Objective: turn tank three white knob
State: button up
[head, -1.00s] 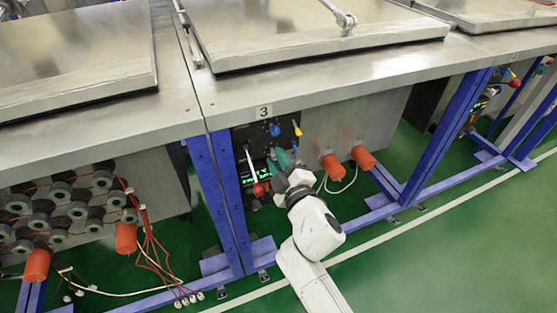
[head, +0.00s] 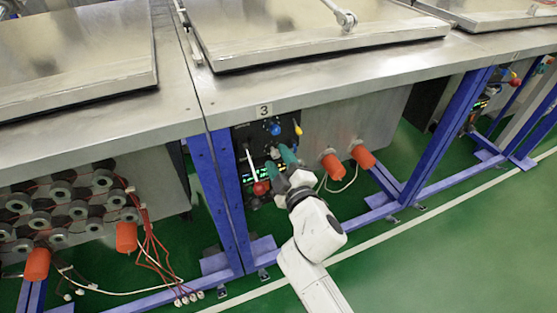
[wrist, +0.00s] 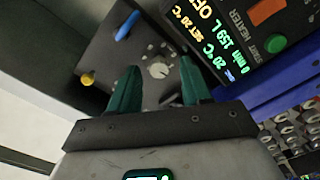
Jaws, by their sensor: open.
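The panel (head: 240,138) of tank three sits under the tank's metal top, below a "3" label (head: 264,111). In the wrist view, a small pale white-grey knob (wrist: 159,70) is on the dark panel face, between and just beyond my fingertips. My gripper (wrist: 160,67) is open, with its two green fingers on either side of the knob, apart from it in the picture. I cannot tell the remaining depth. In the head view, my gripper (head: 280,160) is in front of the panel and hides part of it.
A blue knob (wrist: 128,25) and a yellow knob (wrist: 87,79) are near the white one. A lit heater display (wrist: 215,40) is to the right. A red ball (head: 260,188) is left of my gripper. Orange caps (head: 332,166) stick out at right.

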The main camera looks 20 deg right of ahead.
jog(key=s, duration=1)
jog(key=shift+s, duration=0.15)
jog(key=shift+d, duration=0.1)
jog(key=s+d+f+m+g+h, duration=0.4)
jog(key=s+d+f+m+g, duration=0.35)
jog(key=d+f, duration=0.25)
jog(key=s+a+f+m+g+y, duration=0.15)
jog(key=s+f+g, duration=0.3)
jog(key=s, duration=0.55)
jog(key=s+a+f+m+g+y, duration=0.1)
jog(key=s+f+m+g+y, duration=0.15)
jog(key=s+g, duration=0.45)
notch_tip(320, 180, up, 14)
jog(key=s+t+p, duration=0.2)
jog(key=p, duration=1.1)
jog(key=shift+s+d+f+p, duration=0.15)
jog(key=shift+s+d+p, duration=0.05)
jog(key=shift+p, duration=0.2)
